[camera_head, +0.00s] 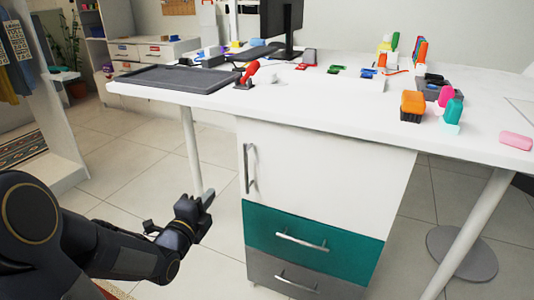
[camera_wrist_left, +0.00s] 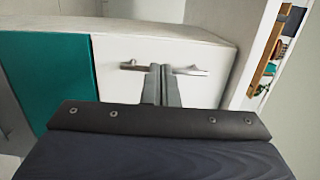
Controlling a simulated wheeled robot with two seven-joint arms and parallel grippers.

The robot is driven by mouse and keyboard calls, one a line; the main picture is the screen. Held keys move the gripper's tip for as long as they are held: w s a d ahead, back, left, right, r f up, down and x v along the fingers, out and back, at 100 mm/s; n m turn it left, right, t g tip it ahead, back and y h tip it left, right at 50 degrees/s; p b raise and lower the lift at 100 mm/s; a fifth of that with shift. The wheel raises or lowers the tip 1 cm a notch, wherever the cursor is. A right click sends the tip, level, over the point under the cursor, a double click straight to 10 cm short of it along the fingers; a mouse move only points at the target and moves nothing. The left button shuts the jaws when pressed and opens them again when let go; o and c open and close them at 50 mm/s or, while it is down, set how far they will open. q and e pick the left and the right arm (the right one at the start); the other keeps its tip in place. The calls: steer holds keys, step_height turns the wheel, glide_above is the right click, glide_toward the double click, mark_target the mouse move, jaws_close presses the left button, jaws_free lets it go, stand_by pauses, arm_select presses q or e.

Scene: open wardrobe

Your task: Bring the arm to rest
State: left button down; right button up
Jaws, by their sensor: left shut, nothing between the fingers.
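My left arm comes in from the left in the head view. Its gripper (camera_head: 208,196) is low, in front of and to the left of the cabinet (camera_head: 310,170) under the white desk. In the left wrist view the two fingers (camera_wrist_left: 162,84) are together and nothing is between them. The cabinet's white door (camera_wrist_left: 205,58) with its metal handle (camera_head: 248,168) lies beyond the fingers. From the wrist view I cannot tell the gap between the fingertips and the handle. My right gripper is in neither view.
The desk top (camera_head: 330,110) carries a grey tray (camera_head: 172,78), a red item (camera_head: 249,72), a monitor (camera_head: 282,22) and several small colourful things at the right. The cabinet has a teal drawer (camera_head: 300,243) below the door. A desk leg (camera_head: 192,150) stands behind my gripper. Tiled floor is open at the left.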

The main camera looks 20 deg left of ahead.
arm_select(q)
steer(key=s+d+f+n+g+h, duration=0.25)
steer(key=s+d+n+g, duration=0.35)
steer(key=s+d+n, duration=0.4)
steer(key=s+d+f+n+g+h, duration=0.1)
steer(key=s+d+n+g+h, duration=0.2)
steer(key=s+d+n+g, duration=0.6)
step_height(320, 180, up, 33)
steer(key=s+a+t+p, duration=0.2)
steer(key=p, duration=3)
steer(key=shift+s+a+t+p, duration=0.3)
steer(key=shift+s, duration=0.1)
steer(key=shift+f, duration=0.1)
